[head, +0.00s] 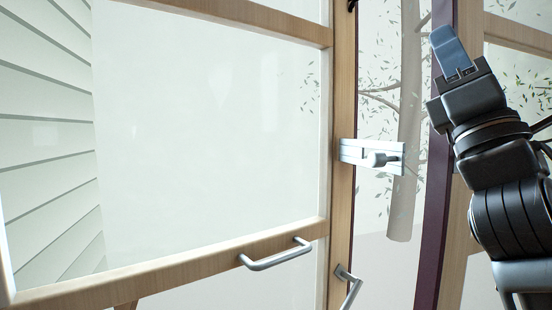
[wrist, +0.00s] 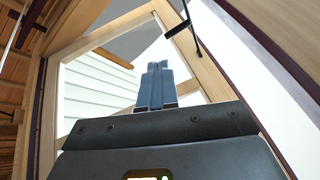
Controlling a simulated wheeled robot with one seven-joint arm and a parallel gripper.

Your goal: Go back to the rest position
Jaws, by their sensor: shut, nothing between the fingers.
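My gripper (head: 450,50) is raised at the upper right in the head view, its blue fingers pointing up and to the left. The fingers are shut with nothing between them. In the wrist view my gripper (wrist: 158,68) shows in the middle, its fingers together in front of a wood-framed opening. My gripper touches nothing that I can see. What the rest position looks like cannot be seen from these frames.
A wood-framed glass door (head: 170,268) with a metal handle (head: 276,255) fills the left of the head view. A metal latch (head: 352,152) sits on its edge. A dark purple post (head: 432,225) stands close beside my arm.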

